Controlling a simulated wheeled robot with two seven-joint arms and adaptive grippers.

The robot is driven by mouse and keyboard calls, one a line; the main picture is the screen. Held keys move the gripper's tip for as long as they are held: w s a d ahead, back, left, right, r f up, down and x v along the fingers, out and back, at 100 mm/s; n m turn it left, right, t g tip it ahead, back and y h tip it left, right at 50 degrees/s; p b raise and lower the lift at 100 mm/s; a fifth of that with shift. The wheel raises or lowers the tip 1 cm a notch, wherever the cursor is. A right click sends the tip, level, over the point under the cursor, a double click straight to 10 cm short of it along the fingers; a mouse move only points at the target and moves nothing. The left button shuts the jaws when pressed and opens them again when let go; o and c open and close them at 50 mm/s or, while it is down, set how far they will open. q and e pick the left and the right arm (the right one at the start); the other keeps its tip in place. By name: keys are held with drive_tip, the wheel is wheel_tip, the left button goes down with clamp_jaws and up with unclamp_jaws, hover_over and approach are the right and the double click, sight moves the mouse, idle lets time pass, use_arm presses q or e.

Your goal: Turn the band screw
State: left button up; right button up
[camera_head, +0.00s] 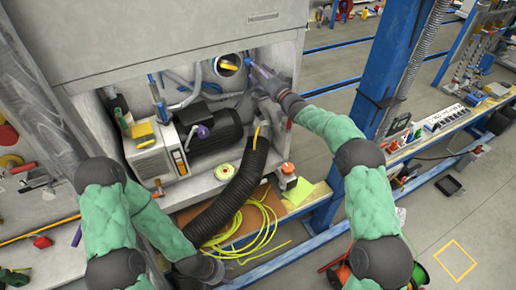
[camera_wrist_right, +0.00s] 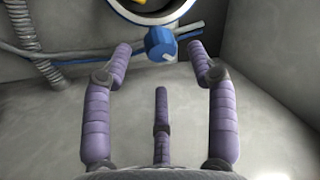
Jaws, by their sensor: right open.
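The band screw appears to be the small blue knob (camera_wrist_right: 160,46) in the right wrist view, beside a round ring opening (camera_wrist_right: 150,8) at the top. In the head view the ring (camera_head: 228,65) is inside the open cabinet. My right gripper (camera_head: 254,68) reaches into the cabinet just right of the ring. In the wrist view its purple fingers (camera_wrist_right: 165,68) are spread apart, with the blue knob ahead between the tips and no visible contact. My left gripper (camera_head: 207,270) is low in the head view, below the black hose; its fingers are not clearly visible.
A black corrugated hose (camera_head: 232,195) hangs from the cabinet. Coiled yellow-green cable (camera_head: 245,232) lies below it. The cabinet wall (camera_wrist_right: 265,75) is close to the right of my right gripper. A blue post (camera_head: 390,70) and a workbench (camera_head: 440,125) stand at right.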

drive_tip(key=v, duration=0.7)
drive_tip(key=s+a+f+g+p, duration=0.1)
drive_tip(key=s+f+g, duration=0.3)
drive_tip(key=f, duration=0.6)
drive_tip(key=s+a+f+g+h+p, duration=0.1)
drive_tip(key=s+a+f+g+p, duration=0.1)
drive_tip(key=s+a+f+g, duration=0.2)
drive_tip(key=shift+s+a+f+g+h, duration=0.4)
drive_tip(key=shift+s+f, duration=1.4)
drive_tip(key=shift+f, duration=1.95)
drive_tip(key=shift+d, duration=0.2)
drive_tip(key=t+y, duration=0.2)
drive_tip(key=t, duration=0.7)
approach(249, 62)
drive_tip(key=w, duration=0.3)
drive_tip(key=w+a, duration=0.4)
drive_tip(key=w, duration=0.1)
drive_tip(key=shift+w+r+n, duration=0.2)
drive_tip(key=shift+r+n, duration=0.2)
drive_tip(key=shift+r, duration=0.1)
